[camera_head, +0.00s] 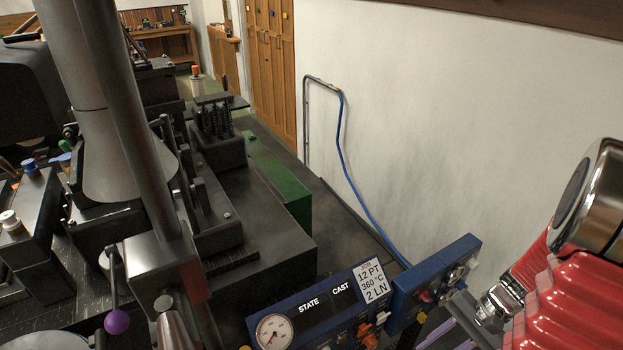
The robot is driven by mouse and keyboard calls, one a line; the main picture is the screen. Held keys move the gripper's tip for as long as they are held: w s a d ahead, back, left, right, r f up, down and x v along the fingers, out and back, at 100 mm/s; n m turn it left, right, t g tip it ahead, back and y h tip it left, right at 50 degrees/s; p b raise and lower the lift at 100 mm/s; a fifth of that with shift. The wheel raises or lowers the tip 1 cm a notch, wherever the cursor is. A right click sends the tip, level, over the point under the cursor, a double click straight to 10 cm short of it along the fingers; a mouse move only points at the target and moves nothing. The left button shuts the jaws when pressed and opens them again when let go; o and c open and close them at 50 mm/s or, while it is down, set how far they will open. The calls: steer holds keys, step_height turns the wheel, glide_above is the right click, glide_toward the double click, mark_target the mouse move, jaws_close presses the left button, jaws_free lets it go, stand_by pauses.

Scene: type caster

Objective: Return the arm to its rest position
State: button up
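My arm appears at the right edge, with red ribbed sleeves and a chrome joint housing. It stands in front of the white wall, to the right of the machine. I cannot make out the fingers of my gripper in this view. The type caster (275,262) is a large dark machine that fills the left and middle, with a grey conical hood (125,150) above it. A blue control panel (330,305) at its front shows STATE, CAST and a card reading 12 PT, 360 °C, 2 LN.
A round gauge (273,333) and several knobs sit on the panel. A purple-knobbed lever (116,321) stands at the front left. A blue hose (350,180) runs down the wall. Wooden cabinets (268,50) stand behind. Open space lies between the machine's top and the wall.

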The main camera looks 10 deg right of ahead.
steer(key=w+a+r+n+t+h, duration=0.1)
steer(key=a+r+n+t+h, duration=0.1)
steer(key=a+r+n, duration=0.4)
steer(key=w+a+r+n+t+h, duration=0.1)
steer(key=a+r+n+t+h, duration=0.2)
steer(key=a+r, duration=0.9)
step_height(320, 180, up, 6)
steer(key=n+h, duration=0.1)
steer(key=n, duration=0.2)
steer(key=shift+a+n+h, duration=0.3)
steer(key=shift+h, duration=0.1)
steer(key=shift+r, duration=0.1)
stand_by(0.6)
